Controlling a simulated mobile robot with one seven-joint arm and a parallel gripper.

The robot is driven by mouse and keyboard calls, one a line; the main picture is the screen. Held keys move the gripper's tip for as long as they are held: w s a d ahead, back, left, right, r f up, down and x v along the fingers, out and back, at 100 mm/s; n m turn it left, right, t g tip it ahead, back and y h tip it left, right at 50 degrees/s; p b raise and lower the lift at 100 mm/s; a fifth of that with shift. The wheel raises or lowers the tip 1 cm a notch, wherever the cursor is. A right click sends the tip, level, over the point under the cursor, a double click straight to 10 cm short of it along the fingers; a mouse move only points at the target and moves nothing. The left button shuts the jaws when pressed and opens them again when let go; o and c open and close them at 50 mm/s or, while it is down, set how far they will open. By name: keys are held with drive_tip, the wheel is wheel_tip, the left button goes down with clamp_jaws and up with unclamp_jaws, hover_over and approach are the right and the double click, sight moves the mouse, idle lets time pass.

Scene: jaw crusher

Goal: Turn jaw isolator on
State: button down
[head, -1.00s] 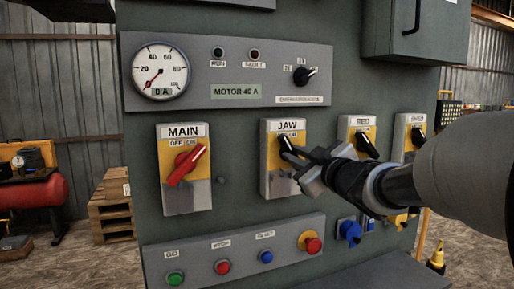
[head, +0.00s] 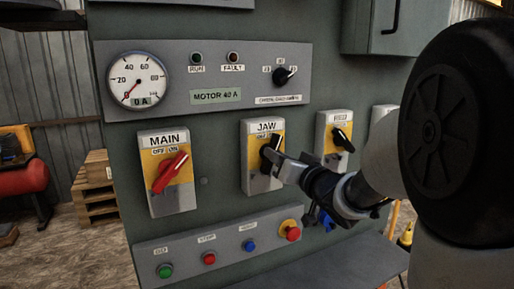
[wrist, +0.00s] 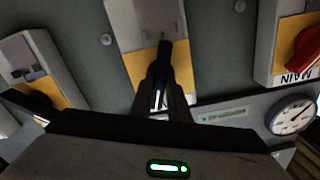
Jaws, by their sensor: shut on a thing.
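The JAW isolator (head: 249,180) is a grey box with a yellow plate on the green panel, between the red-handled MAIN isolator (head: 158,202) and another black-handled isolator (head: 331,157). Its black handle (head: 277,142) tilts to the upper right, toward the ON side, much like the MAIN handle. My gripper (head: 272,158) comes from the right and is shut on the black handle; the fingers hide its lower part. In the wrist view the handle (wrist: 165,55) stands between the finger tips (wrist: 161,85), over the yellow plate.
A gauge panel (head: 219,113) with dial and black selector is above. A button strip (head: 180,256) with green, red, blue and emergency-stop buttons is below. My arm covers the right side of the panel.

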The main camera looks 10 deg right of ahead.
drive_tip(key=shift+m+p, duration=1.25)
drive_tip(key=shift+m, duration=0.95)
drive_tip(key=c, duration=1.7)
unclamp_jaws()
drive_tip(key=shift+f, duration=0.1)
